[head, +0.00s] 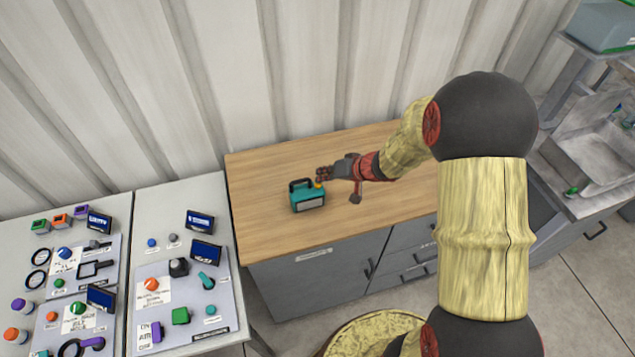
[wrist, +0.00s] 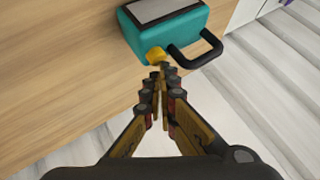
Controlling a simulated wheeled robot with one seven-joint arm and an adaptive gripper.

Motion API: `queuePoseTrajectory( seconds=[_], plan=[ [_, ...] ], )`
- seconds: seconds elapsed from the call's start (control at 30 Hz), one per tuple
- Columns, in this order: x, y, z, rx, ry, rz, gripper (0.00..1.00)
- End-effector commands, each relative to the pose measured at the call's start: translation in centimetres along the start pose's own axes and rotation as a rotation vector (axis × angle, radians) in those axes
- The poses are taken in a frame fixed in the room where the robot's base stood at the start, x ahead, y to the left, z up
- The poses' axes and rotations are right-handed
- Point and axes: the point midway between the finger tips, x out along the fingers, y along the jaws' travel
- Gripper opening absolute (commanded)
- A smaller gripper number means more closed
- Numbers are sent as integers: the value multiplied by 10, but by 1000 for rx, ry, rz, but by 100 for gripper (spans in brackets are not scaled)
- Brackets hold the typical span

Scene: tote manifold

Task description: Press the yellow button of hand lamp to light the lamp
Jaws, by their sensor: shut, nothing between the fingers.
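The hand lamp (head: 309,200) is a teal box with a black handle, standing on the wooden top of the cabinet. It also shows in the wrist view (wrist: 180,35), with its pale front panel at the top edge. Its yellow button (wrist: 156,54) sits at the corner near the handle (wrist: 200,52). My gripper (head: 322,175) is shut and empty, just beside the lamp's top right. In the wrist view my fingertips (wrist: 162,72) are right by the yellow button. I cannot tell whether they touch it. No light shows on the lamp.
The wooden cabinet top (head: 260,215) is otherwise clear. A corrugated wall (head: 270,70) stands behind it. Panels with several buttons, knobs and small screens (head: 206,251) lie on white tables at the left. A grey sink unit (head: 590,150) stands at the right.

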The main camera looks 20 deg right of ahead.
Motion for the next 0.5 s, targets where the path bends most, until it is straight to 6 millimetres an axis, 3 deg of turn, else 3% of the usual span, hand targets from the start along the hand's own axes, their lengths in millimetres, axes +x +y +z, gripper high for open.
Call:
queuePoseTrajectory(
  seconds=[0.5],
  plan=[
    [5, 4, 4, -1, 0, 0, 0]
  ],
)
